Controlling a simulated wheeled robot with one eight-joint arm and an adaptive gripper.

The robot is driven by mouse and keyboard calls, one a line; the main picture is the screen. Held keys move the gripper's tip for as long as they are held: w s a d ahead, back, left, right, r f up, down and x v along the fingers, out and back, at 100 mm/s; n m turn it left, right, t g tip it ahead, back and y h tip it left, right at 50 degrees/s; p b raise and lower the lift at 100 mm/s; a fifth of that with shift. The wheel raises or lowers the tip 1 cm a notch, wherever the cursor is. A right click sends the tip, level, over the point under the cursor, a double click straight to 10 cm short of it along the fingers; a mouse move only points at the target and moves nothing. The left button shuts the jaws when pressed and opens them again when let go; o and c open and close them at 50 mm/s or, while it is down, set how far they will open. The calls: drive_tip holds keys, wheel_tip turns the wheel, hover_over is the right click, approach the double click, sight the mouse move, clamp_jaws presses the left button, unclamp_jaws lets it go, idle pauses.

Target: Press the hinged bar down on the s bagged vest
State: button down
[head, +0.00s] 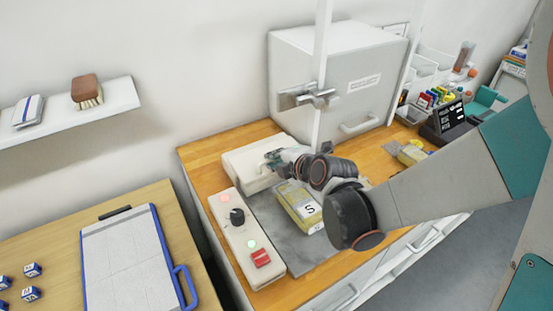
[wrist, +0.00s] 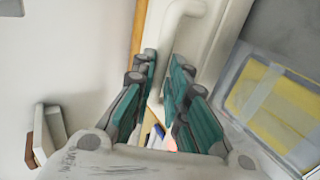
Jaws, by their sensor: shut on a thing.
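The s bagged vest (head: 299,204) is a yellow folded pack in a clear bag with an S label, lying on the grey plate (head: 286,251). It also shows at the right of the wrist view (wrist: 280,108). The hinged bar (head: 243,166) is a white block at the back left of the plate, behind the vest; its exact tilt is unclear. My gripper (head: 272,157) is at the bar, with its teal fingers (wrist: 165,72) shut on the bar's white handle (wrist: 180,14). My wrist hides part of the bar and the back of the vest.
A white control box (head: 245,235) with a black knob, lights and a red switch stands left of the plate. A grey cabinet (head: 370,85) and a white post (head: 321,60) stand behind. Another yellow pack (head: 412,153) and a marker holder (head: 430,98) are at the right.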

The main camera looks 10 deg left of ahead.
drive_tip(key=shift+s+d+f, duration=0.2)
drive_tip(key=shift+s+f, duration=0.15)
drive_tip(key=shift+f, duration=0.15)
drive_tip(key=c, duration=1.9)
unclamp_jaws()
drive_tip(key=shift+s+d+r, duration=0.1)
drive_tip(key=shift+d, duration=0.05)
drive_tip(key=s+d, duration=0.2)
drive_tip(key=s, duration=0.1)
drive_tip(key=s+d, duration=0.3)
drive_tip(key=s, duration=0.1)
drive_tip(key=s+d, duration=0.2)
drive_tip(key=s, duration=0.1)
drive_tip(key=shift+s+d+r, duration=0.2)
drive_tip(key=shift+d+r, duration=0.05)
drive_tip(key=shift+r, duration=0.05)
drive_tip(key=shift+d, duration=0.1)
